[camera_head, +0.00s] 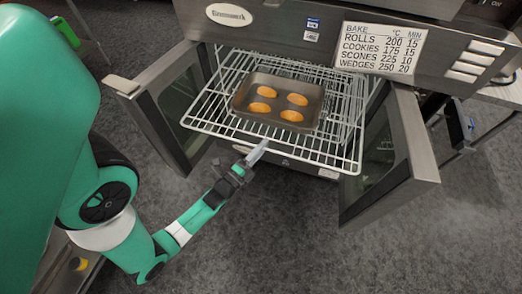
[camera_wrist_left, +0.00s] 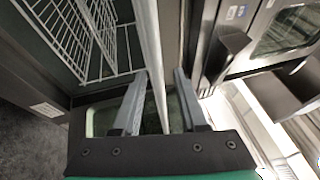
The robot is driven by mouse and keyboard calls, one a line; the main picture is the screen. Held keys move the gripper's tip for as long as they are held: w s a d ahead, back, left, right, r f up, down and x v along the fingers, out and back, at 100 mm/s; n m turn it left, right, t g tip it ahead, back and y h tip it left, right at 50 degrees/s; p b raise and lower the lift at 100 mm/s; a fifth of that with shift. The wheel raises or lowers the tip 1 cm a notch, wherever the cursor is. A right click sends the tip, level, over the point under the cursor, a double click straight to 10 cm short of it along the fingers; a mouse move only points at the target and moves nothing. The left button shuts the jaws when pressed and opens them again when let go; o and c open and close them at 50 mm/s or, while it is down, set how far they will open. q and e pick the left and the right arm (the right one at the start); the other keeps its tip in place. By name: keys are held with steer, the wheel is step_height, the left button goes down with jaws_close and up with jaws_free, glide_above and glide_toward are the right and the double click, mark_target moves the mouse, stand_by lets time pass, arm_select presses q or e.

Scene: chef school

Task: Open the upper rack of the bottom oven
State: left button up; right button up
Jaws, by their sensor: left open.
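The bottom oven's two doors stand open, the left one (camera_head: 165,110) and the right one (camera_head: 392,165) swung outward. The upper wire rack (camera_head: 205,108) sticks out of the oven towards me and carries a baking tray. My left gripper (camera_head: 257,152) is at the middle of the rack's front edge. In the left wrist view, my left gripper (camera_wrist_left: 158,100) is open, its two fingers apart on either side of a pale bar (camera_wrist_left: 150,45) that appears to be the rack's front rail. Whether the fingers touch it is unclear. My right gripper is not in view.
The dark baking tray (camera_head: 240,105) holds several orange-brown wedges. A bake-time sign (camera_head: 378,48) is on the oven panel above. Open grey floor (camera_head: 270,235) lies in front of the oven, between the doors and my arm.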

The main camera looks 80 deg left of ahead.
arm_select(q)
steer(key=p+v, duration=0.2)
steer(key=v, duration=0.9)
steer(key=shift+s+d, duration=0.15)
steer(key=shift+s, duration=0.05)
steer(key=shift+f, duration=0.1)
